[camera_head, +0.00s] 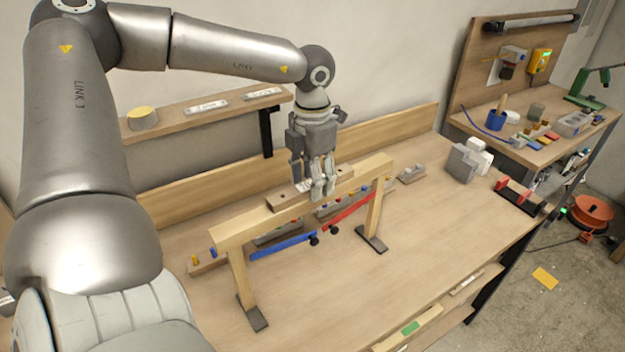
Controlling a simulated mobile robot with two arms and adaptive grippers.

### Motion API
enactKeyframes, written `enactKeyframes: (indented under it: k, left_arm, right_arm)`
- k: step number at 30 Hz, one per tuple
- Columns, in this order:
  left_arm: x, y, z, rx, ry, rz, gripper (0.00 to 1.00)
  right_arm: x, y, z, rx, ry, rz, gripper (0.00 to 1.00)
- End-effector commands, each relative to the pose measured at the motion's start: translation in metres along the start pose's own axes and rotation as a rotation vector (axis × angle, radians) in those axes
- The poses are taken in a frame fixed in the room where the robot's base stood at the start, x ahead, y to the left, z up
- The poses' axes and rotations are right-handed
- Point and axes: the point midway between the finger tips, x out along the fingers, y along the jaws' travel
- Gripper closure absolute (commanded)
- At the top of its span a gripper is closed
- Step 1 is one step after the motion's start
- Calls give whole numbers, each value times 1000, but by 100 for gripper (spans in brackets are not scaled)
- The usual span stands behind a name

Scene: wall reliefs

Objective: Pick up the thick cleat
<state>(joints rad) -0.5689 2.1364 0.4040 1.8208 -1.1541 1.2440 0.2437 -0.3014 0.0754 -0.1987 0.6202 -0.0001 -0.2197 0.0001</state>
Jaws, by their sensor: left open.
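A thick wooden block with dark holes (284,200), which looks like the thick cleat, lies along the top of a wooden trestle beam (237,228). My left gripper (317,190) points down at the block, with its fingers at the block's middle. The fingers are open and hide part of the block. I cannot tell whether they touch it. My right gripper is not in view.
The trestle stands on a wooden workbench (400,255). Blue (283,245) and red (349,211) bars show beneath the beam. A wall shelf (180,122) is behind my left arm. Grey and white blocks (461,163) stand at the right. The bench's front middle is clear.

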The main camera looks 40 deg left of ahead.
Motion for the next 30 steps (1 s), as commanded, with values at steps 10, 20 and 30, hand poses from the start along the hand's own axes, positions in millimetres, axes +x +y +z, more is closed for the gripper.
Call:
enactKeyframes:
  k: [10,20,30]
  left_arm:
    - [0,0,0,-1,0,0,80]
    - [-1,0,0,0,-1,0,100]
    - [-38,0,2,-1,-7,4,100]
  right_arm:
    - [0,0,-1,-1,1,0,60]
    - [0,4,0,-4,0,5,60]
    - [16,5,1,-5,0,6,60]
